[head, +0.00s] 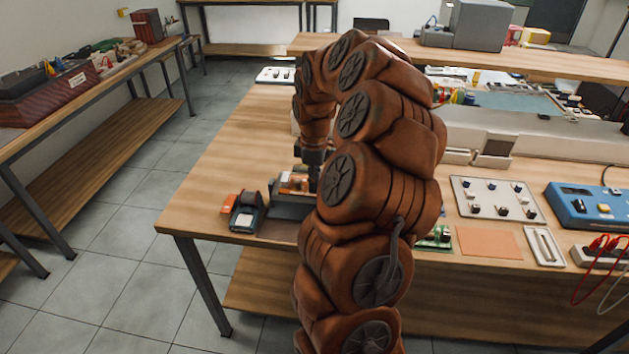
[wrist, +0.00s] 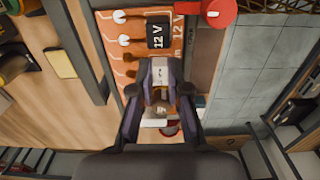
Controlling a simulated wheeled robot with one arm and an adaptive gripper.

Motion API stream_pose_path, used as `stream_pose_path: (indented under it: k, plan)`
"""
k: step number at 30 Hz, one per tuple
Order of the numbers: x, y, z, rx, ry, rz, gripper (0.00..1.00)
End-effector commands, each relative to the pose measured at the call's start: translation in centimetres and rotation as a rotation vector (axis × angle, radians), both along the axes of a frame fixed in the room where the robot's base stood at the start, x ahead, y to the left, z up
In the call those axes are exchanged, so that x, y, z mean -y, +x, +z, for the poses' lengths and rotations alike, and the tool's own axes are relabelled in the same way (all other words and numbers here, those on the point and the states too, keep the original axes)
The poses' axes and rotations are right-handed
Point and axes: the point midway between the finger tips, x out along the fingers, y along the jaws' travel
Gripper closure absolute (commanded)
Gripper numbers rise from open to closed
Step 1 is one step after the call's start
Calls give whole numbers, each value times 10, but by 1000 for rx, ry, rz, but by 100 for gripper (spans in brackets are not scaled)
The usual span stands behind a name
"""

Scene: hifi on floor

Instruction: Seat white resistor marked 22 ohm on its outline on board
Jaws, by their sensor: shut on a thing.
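My gripper (wrist: 161,92) points down over the orange board (wrist: 123,72) in the wrist view. Its dark fingers are shut on a pale block, which I take for the white resistor (wrist: 160,69); I cannot read a 22 ohm marking on it. The board has white printed lines, a black block marked 12 V (wrist: 159,32) and several small round white-and-brown parts on its left. The resistor's outline is hidden or cannot be made out. I cannot tell whether the block touches the board. In the head view my gripper (head: 314,160) is over the board (head: 294,183), partly behind my arm.
A red round part (wrist: 219,11) stands at the board's top right in the wrist view. In the head view a dark device (head: 246,212) is left of the board near the table's front corner. A grey tray with small parts (head: 494,198) lies right of my arm. The left tabletop (head: 225,150) is clear.

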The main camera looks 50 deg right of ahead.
Motion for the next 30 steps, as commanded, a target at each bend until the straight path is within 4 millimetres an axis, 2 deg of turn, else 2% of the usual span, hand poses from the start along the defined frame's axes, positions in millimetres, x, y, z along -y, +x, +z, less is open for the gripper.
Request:
stream_pose_path:
  k: [9,10,18,24,30]
  plan:
    - [0,0,0,0,0,0,98]
    - [0,0,0,0,0,0,82]
    - [0,0,0,0,0,0,55]
    - [0,0,0,0,0,0,55]
    - [0,0,0,0,0,0,34]
